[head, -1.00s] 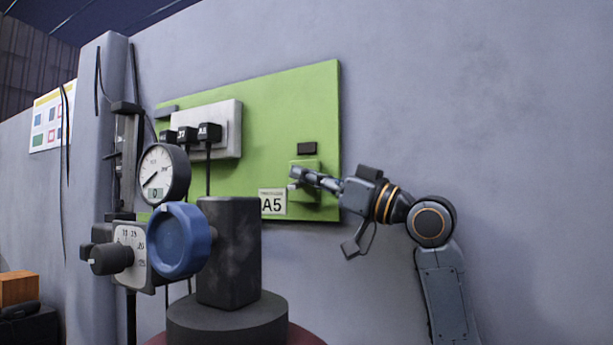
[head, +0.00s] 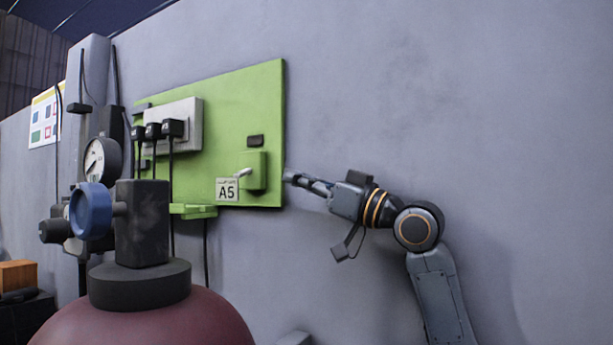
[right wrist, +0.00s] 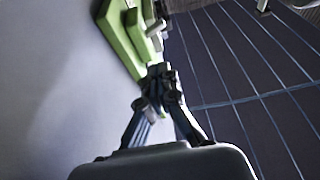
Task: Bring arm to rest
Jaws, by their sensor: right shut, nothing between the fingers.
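My right gripper (head: 290,178) is shut and empty in the head view. Its fingertips point left, just right of the edge of the green board (head: 225,110) on the wall. In the right wrist view my right gripper (right wrist: 160,75) shows its fingers together, with the green board (right wrist: 122,38) beyond them. A small green box with a grey lever (head: 245,172) sits on the board, beside the A5 label (head: 227,189). The gripper appears apart from the lever. My left gripper is not in view.
A dark red tank (head: 150,325) with a black valve block, a blue knob (head: 92,211) and a gauge (head: 101,160) stands in front at the left. A grey socket box with black plugs (head: 172,128) is on the board. The wall at right is bare.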

